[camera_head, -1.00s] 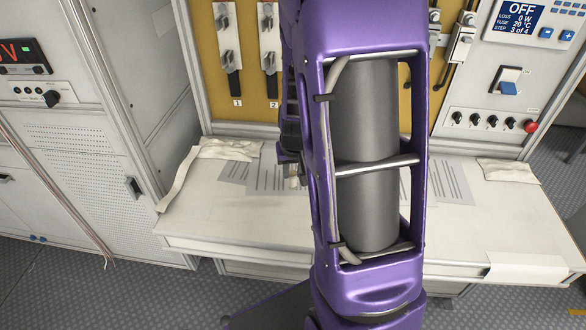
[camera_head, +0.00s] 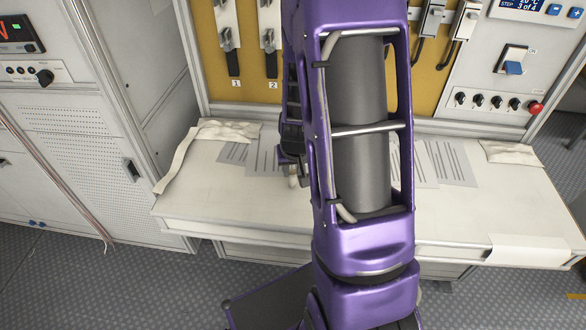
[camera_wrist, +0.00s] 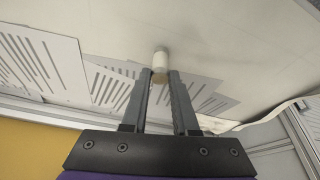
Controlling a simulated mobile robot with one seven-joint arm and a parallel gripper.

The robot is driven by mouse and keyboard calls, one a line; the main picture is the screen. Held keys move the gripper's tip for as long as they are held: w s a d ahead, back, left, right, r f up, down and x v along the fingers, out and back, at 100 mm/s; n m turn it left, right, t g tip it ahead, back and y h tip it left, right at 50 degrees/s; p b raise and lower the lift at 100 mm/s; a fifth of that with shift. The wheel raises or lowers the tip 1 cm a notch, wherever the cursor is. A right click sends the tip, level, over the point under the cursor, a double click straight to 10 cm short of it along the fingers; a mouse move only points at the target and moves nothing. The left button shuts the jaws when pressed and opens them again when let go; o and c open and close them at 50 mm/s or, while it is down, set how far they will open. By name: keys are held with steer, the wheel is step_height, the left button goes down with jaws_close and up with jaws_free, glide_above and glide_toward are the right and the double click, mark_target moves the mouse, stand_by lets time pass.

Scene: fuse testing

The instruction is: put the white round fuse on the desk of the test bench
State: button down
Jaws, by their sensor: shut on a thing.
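The white round fuse (camera_wrist: 160,61) shows in the wrist view as a short pale cylinder at the fingertips. My gripper (camera_wrist: 161,74) is shut on it, one dark finger on each side. Below the fuse in the wrist view is the pale desk (camera_wrist: 245,35) of the test bench; I cannot tell whether the fuse touches it. In the head view the desk (camera_head: 215,208) runs across the middle. My purple arm hides its centre and most of the gripper there; only a small pale bit shows beside the arm.
Printed sheets (camera_head: 448,163) lie along the back of the desk. Cream cloths lie at its left (camera_head: 205,145) and right (camera_head: 510,152) back corners. A yellow panel with fuse holders (camera_head: 228,38) rises behind. The front left of the desk is clear.

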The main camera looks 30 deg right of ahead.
steer(key=shift+f+b, duration=0.6)
steer(key=c, duration=0.6)
jaws_free()
steer(key=shift+r, duration=0.1)
